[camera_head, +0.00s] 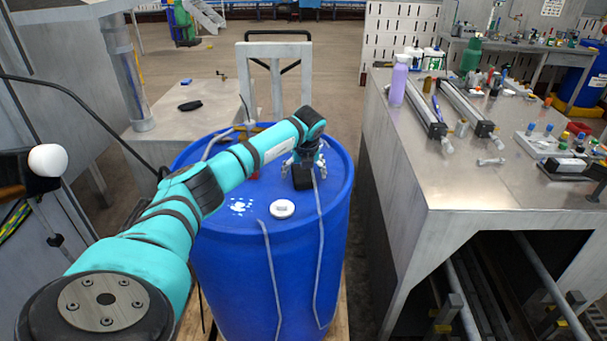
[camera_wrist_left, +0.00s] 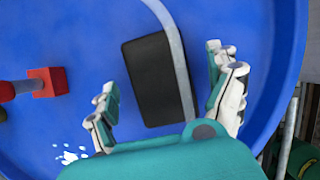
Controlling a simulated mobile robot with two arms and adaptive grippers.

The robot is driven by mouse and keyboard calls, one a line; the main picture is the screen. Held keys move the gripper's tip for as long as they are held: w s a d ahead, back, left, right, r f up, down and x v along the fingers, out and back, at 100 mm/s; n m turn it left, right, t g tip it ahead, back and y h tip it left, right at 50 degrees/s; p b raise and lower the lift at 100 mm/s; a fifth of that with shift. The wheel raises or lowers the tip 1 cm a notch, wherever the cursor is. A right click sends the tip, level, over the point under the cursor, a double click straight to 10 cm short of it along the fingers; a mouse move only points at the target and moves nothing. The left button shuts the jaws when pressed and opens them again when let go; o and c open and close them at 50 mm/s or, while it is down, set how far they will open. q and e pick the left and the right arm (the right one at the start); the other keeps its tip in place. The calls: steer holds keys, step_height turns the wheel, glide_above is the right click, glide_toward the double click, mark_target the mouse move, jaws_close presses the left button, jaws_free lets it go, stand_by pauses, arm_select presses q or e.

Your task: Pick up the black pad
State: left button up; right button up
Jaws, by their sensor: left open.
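The black pad (camera_head: 302,183) lies on top of the blue drum (camera_head: 240,270), near its far right side. In the left wrist view the pad (camera_wrist_left: 146,88) is a dark block, with a thin grey strip running along its right part. My left gripper (camera_head: 304,160) is above the pad, pointing down. In the wrist view its open fingers (camera_wrist_left: 162,80) are on either side of the pad, apart from it, with nothing held. My right gripper is not in view.
A white cap (camera_head: 283,209) and a red block (camera_wrist_left: 48,82) are on the drum top. A metal workbench (camera_head: 470,185) with bottles and parts stands at the right. A grey table (camera_head: 165,125) at the back left holds another small black object (camera_head: 189,105).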

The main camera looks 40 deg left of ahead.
arm_select(q)
steer(key=shift+f, duration=0.2)
stand_by(0.5)
steer(key=shift+c, duration=0.5)
steer(key=c, duration=0.9)
